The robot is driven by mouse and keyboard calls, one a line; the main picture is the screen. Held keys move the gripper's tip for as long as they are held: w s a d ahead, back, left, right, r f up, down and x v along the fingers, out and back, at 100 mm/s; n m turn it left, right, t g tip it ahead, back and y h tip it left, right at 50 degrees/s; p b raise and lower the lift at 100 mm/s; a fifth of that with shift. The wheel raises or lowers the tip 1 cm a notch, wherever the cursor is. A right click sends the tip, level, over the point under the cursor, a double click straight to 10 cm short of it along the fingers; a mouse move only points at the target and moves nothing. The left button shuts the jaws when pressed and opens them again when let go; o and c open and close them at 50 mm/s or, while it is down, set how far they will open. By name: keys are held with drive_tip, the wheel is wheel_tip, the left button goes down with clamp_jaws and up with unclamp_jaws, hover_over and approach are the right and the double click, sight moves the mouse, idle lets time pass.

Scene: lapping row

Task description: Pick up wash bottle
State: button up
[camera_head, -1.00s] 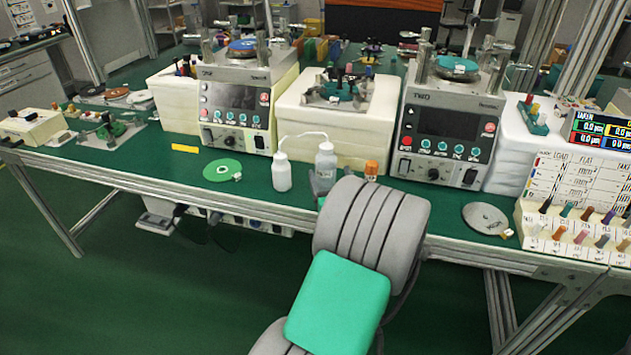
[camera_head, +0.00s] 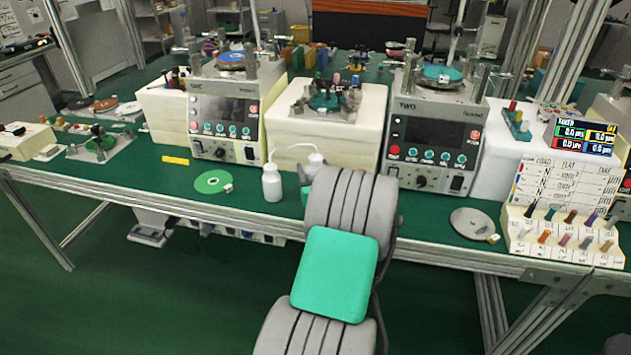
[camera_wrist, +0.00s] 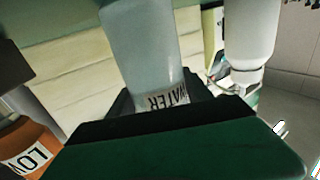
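The wash bottle is a translucent grey-white bottle with a thin bent spout (camera_head: 292,147). In the head view only its upper part (camera_head: 315,160) shows, and my arm hides the rest. In the wrist view the bottle (camera_wrist: 143,50) appears upside down, with a WATER label. It stands between the dark finger parts of my gripper (camera_wrist: 162,108), very close on both sides. Whether the fingers press on it cannot be seen.
A small white bottle (camera_head: 272,184) stands left of the wash bottle; it shows in the wrist view too (camera_wrist: 250,45). An orange bottle marked LOW (camera_wrist: 28,148) is close to my gripper. Lapping machines (camera_head: 225,122) (camera_head: 432,140) stand behind. A green disc (camera_head: 212,181) lies left.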

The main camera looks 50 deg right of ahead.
drive_tip(key=c, duration=1.2)
clamp_jaws()
drive_tip(key=shift+r, duration=0.2)
